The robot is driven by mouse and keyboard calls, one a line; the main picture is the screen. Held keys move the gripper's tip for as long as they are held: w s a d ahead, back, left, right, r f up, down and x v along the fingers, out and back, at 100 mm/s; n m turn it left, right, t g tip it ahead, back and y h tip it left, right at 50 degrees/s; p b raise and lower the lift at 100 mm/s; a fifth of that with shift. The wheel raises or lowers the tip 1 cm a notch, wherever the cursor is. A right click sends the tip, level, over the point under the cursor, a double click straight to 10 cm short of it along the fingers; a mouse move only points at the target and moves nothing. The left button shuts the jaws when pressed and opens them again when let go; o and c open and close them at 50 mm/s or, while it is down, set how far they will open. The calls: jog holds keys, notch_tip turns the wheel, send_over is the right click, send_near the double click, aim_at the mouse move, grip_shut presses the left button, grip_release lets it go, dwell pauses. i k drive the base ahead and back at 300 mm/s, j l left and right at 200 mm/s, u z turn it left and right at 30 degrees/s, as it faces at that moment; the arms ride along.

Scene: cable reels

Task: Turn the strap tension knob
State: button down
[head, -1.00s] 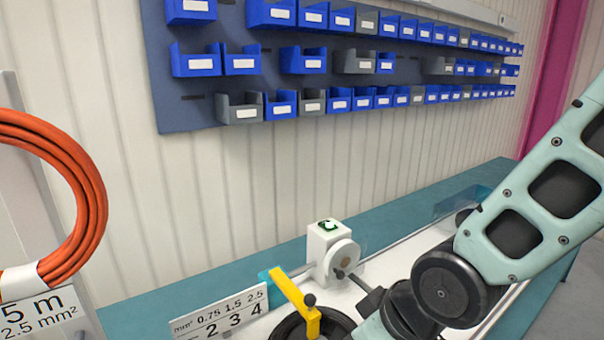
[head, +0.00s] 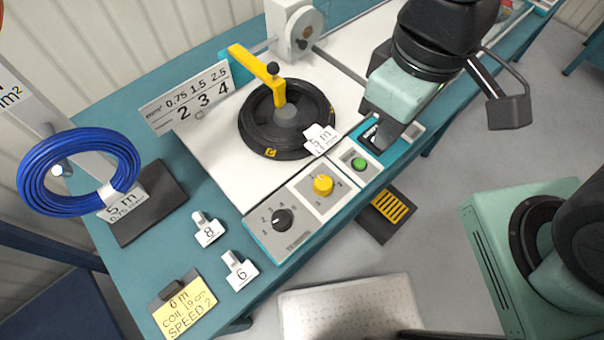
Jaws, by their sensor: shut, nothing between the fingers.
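A control panel (head: 300,207) at the bench's front edge carries a black dial (head: 283,220) with numbers around it and a yellow knob (head: 323,185) to its upper right. A green button (head: 359,164) sits farther right. I cannot read which control is the strap tension knob. My gripper (head: 378,143) points down over the small teal and dark unit (head: 367,135) just right of the green button. It is shut and empty. Its fingertips partly cover that unit, and I cannot tell whether they touch it.
A black reel (head: 287,118) with a yellow crank arm (head: 255,65) stands behind the panel. A blue cable coil (head: 78,172) hangs at left.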

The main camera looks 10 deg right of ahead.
aim_at(282, 221)
jog(key=u, duration=0.95)
jog(key=i+z, duration=0.1)
jog(key=z, duration=0.3)
jog(key=i+j+z, duration=0.1)
jog(key=z, duration=0.3)
jog(key=u, duration=0.35)
